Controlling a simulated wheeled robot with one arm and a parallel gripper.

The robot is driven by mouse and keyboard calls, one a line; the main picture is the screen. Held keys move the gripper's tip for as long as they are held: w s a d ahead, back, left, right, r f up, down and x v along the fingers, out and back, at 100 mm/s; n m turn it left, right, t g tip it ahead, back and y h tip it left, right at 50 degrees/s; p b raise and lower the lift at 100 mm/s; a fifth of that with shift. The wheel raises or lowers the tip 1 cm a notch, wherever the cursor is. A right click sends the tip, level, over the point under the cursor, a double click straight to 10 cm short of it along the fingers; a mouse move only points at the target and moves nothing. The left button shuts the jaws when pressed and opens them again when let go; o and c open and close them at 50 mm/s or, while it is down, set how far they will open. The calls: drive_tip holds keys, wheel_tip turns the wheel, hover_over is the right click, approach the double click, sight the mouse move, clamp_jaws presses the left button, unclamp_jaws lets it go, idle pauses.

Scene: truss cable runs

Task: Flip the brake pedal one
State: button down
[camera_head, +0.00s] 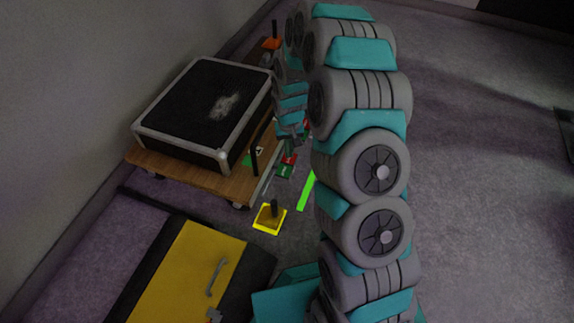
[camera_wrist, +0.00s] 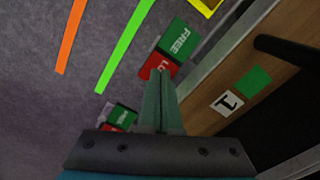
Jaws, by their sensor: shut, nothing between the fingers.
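A two-part pedal lies on the floor beside the wooden dolly. Its green part, marked FREE (camera_wrist: 181,40), and its red part (camera_wrist: 158,66), with its lettering partly covered, show in the wrist view. The head view also shows the green part (camera_head: 285,171) and red part (camera_head: 290,159). My gripper (camera_wrist: 158,84) is shut and empty, with its tips over the edge of the red part; contact cannot be told. A second red-green pedal (camera_wrist: 121,115) lies left of my fingers. A label reading 1 (camera_wrist: 228,102) is on the dolly (camera_head: 170,165), nearest the first pedal.
A black case (camera_head: 205,105) with a metal frame rests on the dolly, near a dark upright handle (camera_head: 255,155). A yellow-based post (camera_head: 269,218) and yellow cabinet (camera_head: 185,275) stand in front. A green strip (camera_head: 307,192) lies on the floor. Open floor extends right.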

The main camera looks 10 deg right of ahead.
drive_tip(key=shift+f, duration=0.85)
idle(0.5)
drive_tip(key=shift+r+p, duration=0.95)
drive_tip(key=shift+r, duration=2.55)
drive_tip(key=shift+r, duration=0.1)
drive_tip(key=s+r+p, duration=0.3)
drive_tip(key=s+r, duration=0.4)
drive_tip(key=r, duration=0.6)
drive_tip(key=s+r+p, duration=0.2)
drive_tip(key=s+r, duration=0.5)
drive_tip(key=s, duration=0.3)
drive_tip(key=s+r+g+p, duration=0.1)
drive_tip(key=s+r+p, duration=0.2)
drive_tip(key=s+r, duration=0.4)
drive_tip(key=s+r+p, duration=0.2)
drive_tip(key=s+r, duration=0.4)
drive_tip(key=s, duration=0.7)
drive_tip(key=shift+s+r+n+g, duration=0.25)
drive_tip(key=shift+r+n+g, duration=0.15)
drive_tip(key=shift+w, duration=0.1)
